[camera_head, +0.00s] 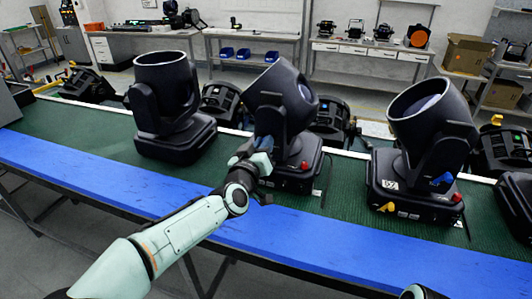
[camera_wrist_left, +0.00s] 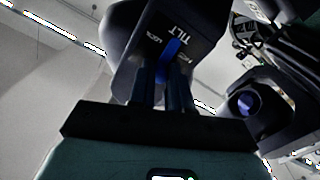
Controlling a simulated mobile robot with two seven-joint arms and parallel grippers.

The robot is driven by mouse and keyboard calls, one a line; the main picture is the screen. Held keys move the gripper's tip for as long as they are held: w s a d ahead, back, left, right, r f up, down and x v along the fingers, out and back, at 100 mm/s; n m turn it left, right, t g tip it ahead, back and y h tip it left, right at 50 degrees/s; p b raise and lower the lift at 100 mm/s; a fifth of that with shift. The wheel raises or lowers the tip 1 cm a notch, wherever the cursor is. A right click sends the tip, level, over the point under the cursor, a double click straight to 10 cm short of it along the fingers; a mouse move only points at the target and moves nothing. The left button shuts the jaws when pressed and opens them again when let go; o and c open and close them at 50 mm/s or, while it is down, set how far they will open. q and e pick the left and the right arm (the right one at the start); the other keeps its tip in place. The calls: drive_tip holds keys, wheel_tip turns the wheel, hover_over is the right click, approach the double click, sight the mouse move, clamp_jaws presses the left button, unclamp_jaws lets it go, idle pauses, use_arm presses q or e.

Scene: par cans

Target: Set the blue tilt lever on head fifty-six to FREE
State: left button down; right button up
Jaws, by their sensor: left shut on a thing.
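The middle moving head (camera_head: 283,97) stands on the green bench mat, and my left gripper (camera_head: 262,152) is at its near side. Its number label is hidden, so I cannot read fifty-six. In the left wrist view, the blue tilt lever (camera_wrist_left: 172,48) shows between the two fingers of my left gripper (camera_wrist_left: 163,82), which is shut on it. The lever sits on a black panel marked TILT (camera_wrist_left: 187,37), with LOCK to the left and a partly hidden word to the right. My right gripper is out of view; only a bit of pale arm shows at the bottom right.
Another head (camera_head: 165,105) stands to the left. A head labelled 57 (camera_head: 418,150) stands to the right, with its own blue lever (camera_head: 443,179). Smaller lamps sit behind them. A blue strip (camera_head: 110,180) along the bench's front edge is clear.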

use_arm(q)
drive_tip(key=n+b, duration=0.1)
drive_tip(key=n, duration=0.2)
drive_tip(key=a+n+b, duration=0.1)
drive_tip(key=shift+w+a+f+n+b, duration=0.1)
drive_tip(key=shift+w+f+n+b, duration=0.15)
drive_tip(key=shift+n+b, duration=0.15)
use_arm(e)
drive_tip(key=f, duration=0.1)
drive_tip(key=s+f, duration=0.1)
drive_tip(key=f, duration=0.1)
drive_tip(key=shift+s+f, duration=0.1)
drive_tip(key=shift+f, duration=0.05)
use_arm(q)
drive_tip(key=c, duration=1.1)
unclamp_jaws()
drive_tip(key=shift+o, duration=0.2)
drive_tip(key=shift+s, duration=0.1)
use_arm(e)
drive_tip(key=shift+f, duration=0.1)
use_arm(q)
drive_tip(key=b+v, duration=0.3)
drive_tip(key=v, duration=1)
drive_tip(key=shift+s, duration=0.15)
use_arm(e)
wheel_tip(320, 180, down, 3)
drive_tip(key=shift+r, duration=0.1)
use_arm(q)
drive_tip(key=shift+a, duration=0.1)
